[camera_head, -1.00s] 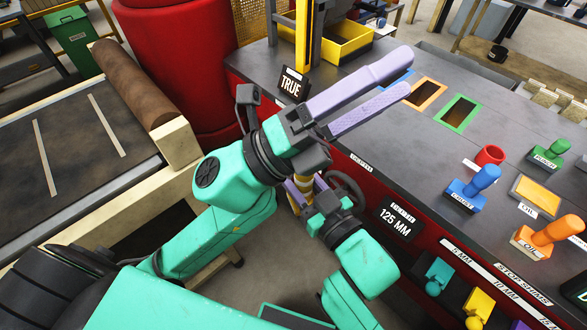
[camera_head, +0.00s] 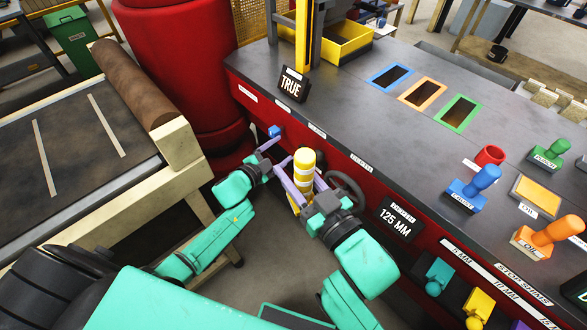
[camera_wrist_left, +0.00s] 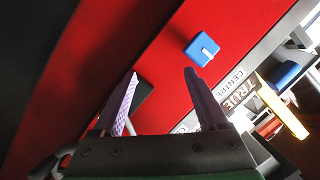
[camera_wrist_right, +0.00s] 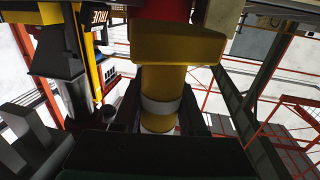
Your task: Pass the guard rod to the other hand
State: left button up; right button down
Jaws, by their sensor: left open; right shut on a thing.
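The guard rod (camera_head: 303,170) is a yellow cylinder with white bands, held upright in front of the red bench side. My right gripper (camera_head: 303,188) is shut on it. In the right wrist view the rod (camera_wrist_right: 165,80) fills the middle, its wide yellow end nearest the top. My left gripper (camera_head: 273,157) is open and empty, just left of the rod and apart from it. In the left wrist view its two purple fingers (camera_wrist_left: 160,95) point at the red bench side, and the rod cannot be made out there.
A blue knob (camera_head: 274,131) sticks out of the red bench front beyond my left gripper; it also shows in the left wrist view (camera_wrist_left: 201,49). A dark handwheel (camera_head: 345,190) is right of the rod. The roller table (camera_head: 190,150) stands left.

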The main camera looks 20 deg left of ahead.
pick_arm(q)
jog(key=s+a+f+n+g+y, duration=0.25)
jog(key=s+f, duration=0.55)
jog(key=f, duration=0.4)
jog(key=s+a+f+n+g+y, duration=0.1)
jog(key=s+a+f+n+g, duration=0.3)
jog(key=s+f, duration=0.6)
jog(key=s+f+n+g, duration=0.1)
jog(key=s+f+g, duration=0.1)
jog(key=s+f, duration=0.3)
jog(key=s+f+n+g+y, duration=0.1)
jog(key=s+f+g, duration=0.2)
jog(key=s, duration=1)
jog(key=s+d+f+n+g, duration=0.1)
jog(key=s+f+n+g, duration=0.1)
jog(key=s+f, duration=0.5)
jog(key=shift+s+f, duration=0.15)
jog(key=shift+s, duration=0.8)
